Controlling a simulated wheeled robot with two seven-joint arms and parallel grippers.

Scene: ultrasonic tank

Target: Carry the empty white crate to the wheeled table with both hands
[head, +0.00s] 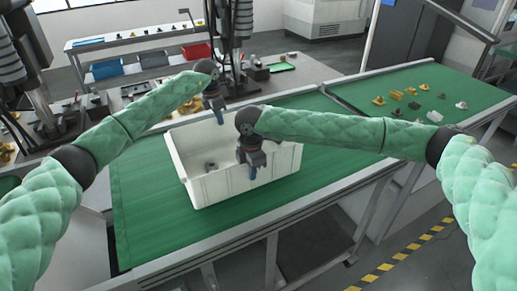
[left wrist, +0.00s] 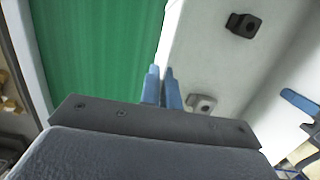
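The white crate (head: 222,187) stands on the green-topped table (head: 150,215). It is not empty: a small dark part (head: 210,166) lies inside, and the left wrist view shows a dark bracket (left wrist: 243,24) and a grey part (left wrist: 201,104) on its floor. My left gripper (head: 218,112) is at the crate's far rim; in the left wrist view its blue fingers (left wrist: 162,88) are close together with the rim between them.
The green table continues right, with several yellow and grey parts (head: 410,92) on it. Behind stands a bench with blue (head: 106,69) and red (head: 196,51) bins. A yellow-black floor stripe (head: 405,256) runs at the lower right. Green surface around the crate is clear.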

